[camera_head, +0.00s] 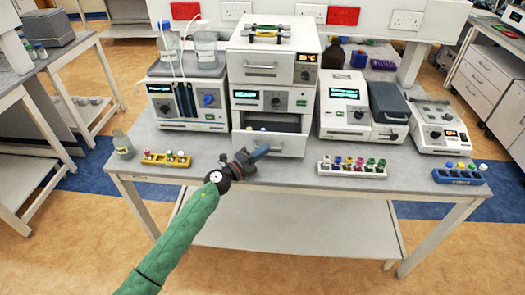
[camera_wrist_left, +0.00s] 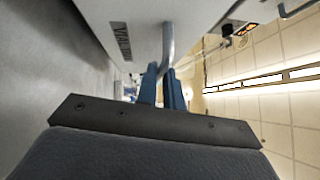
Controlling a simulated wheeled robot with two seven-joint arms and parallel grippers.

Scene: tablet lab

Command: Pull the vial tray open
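The vial tray (camera_head: 292,145) is a pale drawer at the bottom of the middle instrument stack. It stands partly out, with its dark inside and a few small vials showing. My left gripper (camera_head: 262,152) is at the tray's front, its blue fingers over the handle area. In the left wrist view, the metal handle (camera_wrist_left: 168,42) runs down between the two blue fingertips (camera_wrist_left: 163,80), which look closed around it. My right gripper is not in view.
Vial racks stand near the table's front edge: a yellow one (camera_head: 166,160) left, a white one (camera_head: 352,169) right, and a blue one (camera_head: 460,177) farther right. Other instruments flank the stack. The tabletop just before the tray is clear.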

